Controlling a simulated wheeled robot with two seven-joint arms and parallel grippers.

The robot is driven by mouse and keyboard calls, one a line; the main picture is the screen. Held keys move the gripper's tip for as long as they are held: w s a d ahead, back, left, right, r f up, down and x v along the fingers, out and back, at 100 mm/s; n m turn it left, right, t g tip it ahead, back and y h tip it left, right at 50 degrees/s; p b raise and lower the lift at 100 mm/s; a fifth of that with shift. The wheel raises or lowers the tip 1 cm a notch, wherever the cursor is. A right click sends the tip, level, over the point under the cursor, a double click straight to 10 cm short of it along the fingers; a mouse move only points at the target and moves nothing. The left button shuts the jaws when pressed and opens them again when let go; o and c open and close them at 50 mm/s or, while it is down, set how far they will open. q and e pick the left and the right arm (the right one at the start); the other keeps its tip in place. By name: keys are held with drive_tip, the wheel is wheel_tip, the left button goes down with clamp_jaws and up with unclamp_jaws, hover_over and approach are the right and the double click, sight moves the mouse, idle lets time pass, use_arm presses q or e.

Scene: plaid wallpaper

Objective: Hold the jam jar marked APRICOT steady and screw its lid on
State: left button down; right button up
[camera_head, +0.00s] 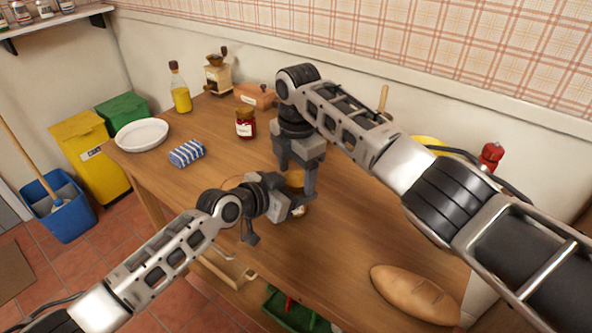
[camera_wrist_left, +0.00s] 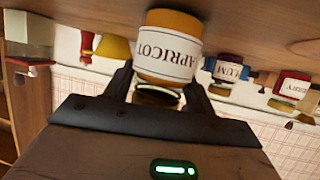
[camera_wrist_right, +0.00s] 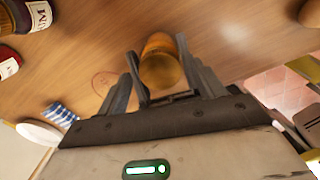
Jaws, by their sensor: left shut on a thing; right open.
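The APRICOT jar (camera_wrist_left: 168,48) is orange with a white label and appears upside down in the left wrist view. My left gripper (camera_wrist_left: 160,68) is shut on it from the side. In the head view the jar (camera_head: 297,181) is partly hidden by both grippers. A gold-edged, dark round top, seemingly its lid (camera_wrist_left: 157,97), shows at the jar's mouth; I cannot tell how tightly it sits. My right gripper (camera_head: 302,172) is over the jar, pointing down and open. In the right wrist view its fingers (camera_wrist_right: 160,66) stand on either side of the jar's top.
A red-jam jar (camera_head: 245,125), blue-striped cloth (camera_head: 187,153), white plate (camera_head: 141,134), oil bottle (camera_head: 180,95) and grinder (camera_head: 217,77) stand farther left. A PLUM jar (camera_wrist_left: 226,70) shows in the left wrist view. A bread loaf (camera_head: 415,294) lies at the front right.

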drive_tip(key=shift+d+r, duration=0.1)
drive_tip(key=shift+r, duration=2.2)
wheel_tip(320, 180, up, 3)
drive_tip(key=n, duration=0.2)
drive_tip(key=shift+n, duration=0.4)
drive_tip(key=shift+c, duration=0.3)
drive_tip(key=shift+r+n, duration=0.2)
drive_tip(key=shift+n, duration=0.1)
drive_tip(key=shift+f, duration=4)
